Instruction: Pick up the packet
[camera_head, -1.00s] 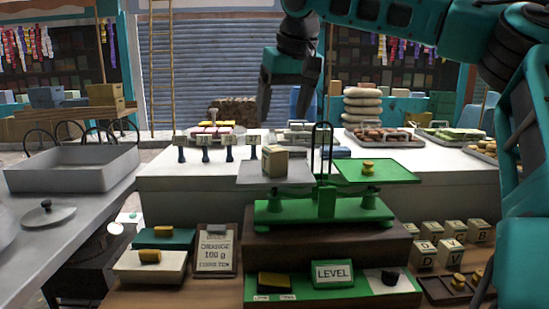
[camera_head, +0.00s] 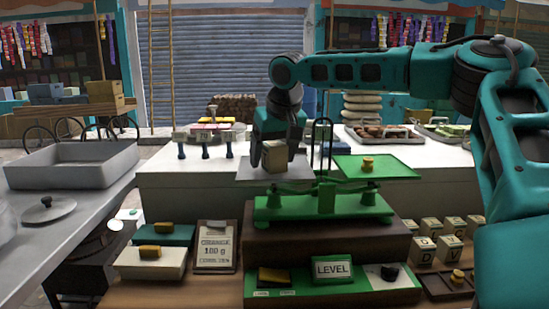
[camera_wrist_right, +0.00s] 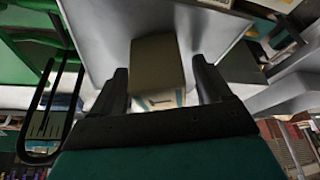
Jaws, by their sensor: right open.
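The packet (camera_head: 275,157) is a small beige box on the grey left pan (camera_head: 247,174) of a green balance scale. My right gripper (camera_head: 274,163) has come down over that pan from behind and above. In the right wrist view the packet (camera_wrist_right: 157,72) lies between the two dark fingers of the right gripper (camera_wrist_right: 163,88), with gaps showing on both sides. The gripper is open and does not hold it. The left gripper is not in view.
The scale's green right pan (camera_head: 376,168) carries a small brass weight (camera_head: 367,164). A dark upright loop handle (camera_head: 321,150) stands close right of the gripper. Lettered blocks (camera_head: 422,249), a LEVEL sign (camera_head: 333,269) and an order card (camera_head: 215,246) stand lower in front.

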